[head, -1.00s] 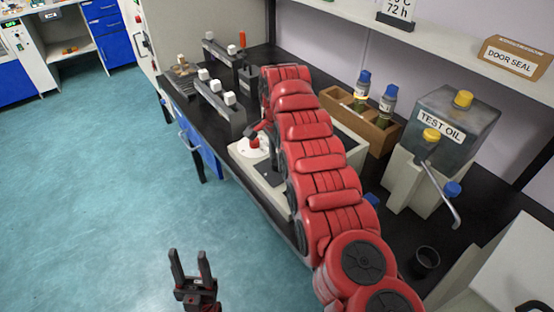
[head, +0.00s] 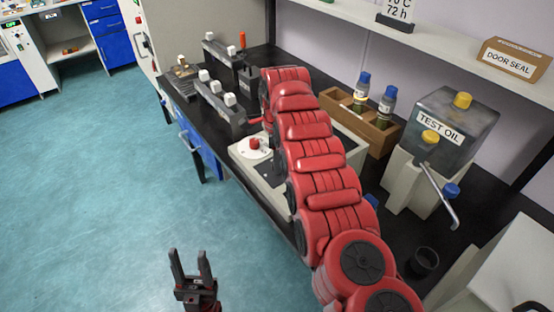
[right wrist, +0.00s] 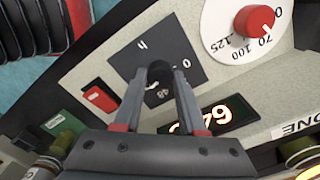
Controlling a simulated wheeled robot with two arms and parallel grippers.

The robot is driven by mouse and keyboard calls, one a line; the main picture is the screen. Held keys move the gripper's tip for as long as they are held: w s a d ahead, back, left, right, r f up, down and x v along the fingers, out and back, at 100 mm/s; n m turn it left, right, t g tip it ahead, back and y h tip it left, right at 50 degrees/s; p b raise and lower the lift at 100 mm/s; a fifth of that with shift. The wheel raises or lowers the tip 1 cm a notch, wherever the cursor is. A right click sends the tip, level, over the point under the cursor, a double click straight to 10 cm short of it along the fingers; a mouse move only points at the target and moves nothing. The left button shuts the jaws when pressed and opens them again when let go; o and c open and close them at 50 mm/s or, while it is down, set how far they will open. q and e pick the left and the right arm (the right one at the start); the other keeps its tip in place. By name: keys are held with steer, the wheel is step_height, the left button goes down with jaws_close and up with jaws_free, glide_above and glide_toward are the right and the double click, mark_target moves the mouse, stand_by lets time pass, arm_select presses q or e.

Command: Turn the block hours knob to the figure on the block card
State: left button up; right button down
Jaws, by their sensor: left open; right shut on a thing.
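The black hours knob (right wrist: 160,72) stands on a dark square plate (right wrist: 195,42) in the right wrist view. A 4 and a 0 show on the plate. In the head view my right arm covers the gripper and knob, but part of the plate (head: 270,172) shows. The block card (head: 397,9) on the shelf reads 72 h, with its top line cut off. My left gripper (head: 190,262) is open and empty over the floor.
A white dial with a red knob (right wrist: 254,20) sits beside the plate; a lit display (right wrist: 205,116) and red switch (right wrist: 99,98) are also close. A bottle rack (head: 375,125), test oil tank (head: 445,130) and black cup (head: 424,261) stand right of my arm. The floor is clear.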

stand_by(0.4)
steer(key=shift+c, duration=2.4)
jaws_free()
steer(key=shift+r, duration=0.1)
steer(key=shift+r, duration=0.35)
step_height(320, 180, up, 6)
steer(key=shift+w+d+f+p, duration=0.15)
steer(key=shift+f+p, duration=0.1)
steer(key=shift+p, duration=0.65)
step_height(320, 180, up, 11)
steer(key=p, duration=1.1)
steer(key=shift+s, duration=0.2)
